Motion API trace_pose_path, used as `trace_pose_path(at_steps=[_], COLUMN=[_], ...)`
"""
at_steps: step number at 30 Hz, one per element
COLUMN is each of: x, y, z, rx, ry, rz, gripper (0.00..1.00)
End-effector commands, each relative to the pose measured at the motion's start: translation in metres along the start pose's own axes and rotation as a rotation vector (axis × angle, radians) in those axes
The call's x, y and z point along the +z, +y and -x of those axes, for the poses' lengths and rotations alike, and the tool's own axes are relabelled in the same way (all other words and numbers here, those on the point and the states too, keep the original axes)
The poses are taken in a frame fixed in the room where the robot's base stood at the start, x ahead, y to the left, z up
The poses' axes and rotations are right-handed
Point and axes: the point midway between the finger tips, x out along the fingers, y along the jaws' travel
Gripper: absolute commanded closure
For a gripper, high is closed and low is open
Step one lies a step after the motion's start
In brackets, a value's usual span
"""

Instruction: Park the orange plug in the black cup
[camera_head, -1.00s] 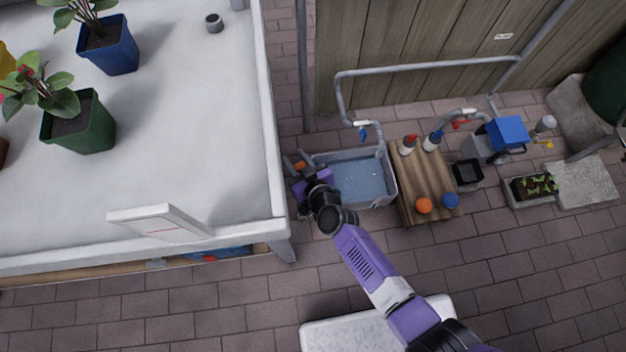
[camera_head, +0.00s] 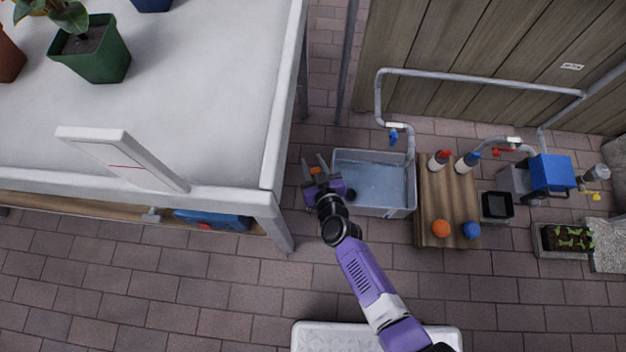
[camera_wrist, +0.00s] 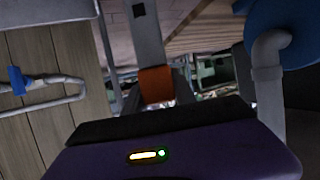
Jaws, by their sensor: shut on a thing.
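The orange plug (camera_wrist: 155,85) shows in the wrist view as an orange piece between the grey fingers. My gripper (camera_head: 315,164) is shut on it, between the white bench's right edge and the water basin. In the head view only a small orange patch shows at the fingers. A black square open container (camera_head: 497,206) stands on the paving right of the wooden table, well to the right of my gripper. I cannot tell whether it is the black cup. A small dark cup seen on the bench earlier is out of view now.
The water basin (camera_head: 366,202) is close to the right of my gripper. The wooden table (camera_head: 445,205) holds two bottles, an orange ball (camera_head: 440,228) and a blue ball (camera_head: 472,230). The white bench (camera_head: 200,130) stands left, with a green pot (camera_head: 95,58). Front paving is mostly clear.

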Motion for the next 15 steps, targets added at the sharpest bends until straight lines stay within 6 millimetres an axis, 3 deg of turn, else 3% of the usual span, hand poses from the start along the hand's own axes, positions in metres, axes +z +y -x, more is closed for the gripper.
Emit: trace_pose_path(at_steps=[1, 15], x=[0.015, 0.077], y=[0.0, 0.0], z=[-0.006, -0.032], rx=[0.0, 0.0], ry=[0.001, 0.001], rz=[0.0, 0.0], gripper=[1.0, 1.0])
